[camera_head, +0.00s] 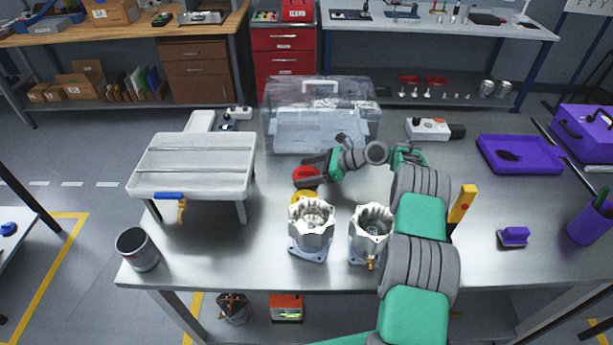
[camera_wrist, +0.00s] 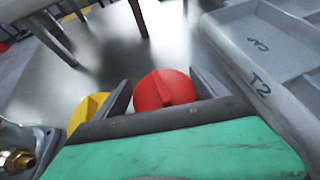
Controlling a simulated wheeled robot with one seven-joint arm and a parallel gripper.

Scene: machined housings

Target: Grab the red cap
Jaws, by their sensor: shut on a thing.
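The red cap (camera_head: 305,173) is a round knob-like piece with a raised ridge on its face. My gripper (camera_head: 310,176) is shut on it, over the table just behind the left metal housing. In the wrist view the red cap (camera_wrist: 165,90) sits between the two dark fingers of my gripper (camera_wrist: 160,92). A yellow cap (camera_head: 303,197) lies close by, partly hidden behind the left housing; it also shows in the wrist view (camera_wrist: 88,110). I cannot tell whether the red cap touches the table.
Two silver housings, left (camera_head: 311,230) and right (camera_head: 370,232), stand near the table's front edge. A clear plastic box (camera_head: 320,115) is behind my gripper. A grey raised tray stand (camera_head: 195,165) is at left, with a grey cup (camera_head: 137,250). Purple items, including a tray (camera_head: 520,154), are at right.

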